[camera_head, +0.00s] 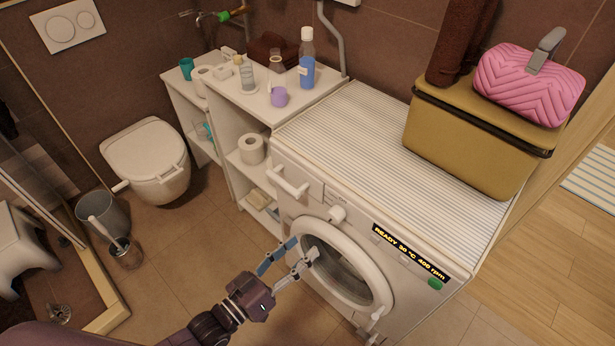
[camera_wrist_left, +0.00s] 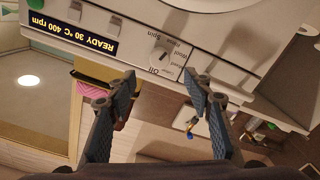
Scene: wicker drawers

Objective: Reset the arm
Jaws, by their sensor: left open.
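My left gripper (camera_head: 302,249) reaches in from the bottom of the head view. Its two fingers are spread and hold nothing. They are in front of the left side of the washing machine's round door (camera_head: 345,262), and I cannot tell whether they touch it. In the left wrist view the open fingers (camera_wrist_left: 160,84) point toward the washing machine's panel (camera_wrist_left: 130,40), which appears upside down. Its display (camera_wrist_left: 73,33) reads "READY 30 °C 400 rpm". A dial (camera_wrist_left: 161,53) shows between and beyond the fingertips. My right gripper is not in view.
A white shelf unit (camera_head: 238,101) with bottles and paper rolls stands left of the washer. The toilet (camera_head: 146,155), bin (camera_head: 104,213) and brush holder (camera_head: 127,255) are at left. Floor tiles between are clear.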

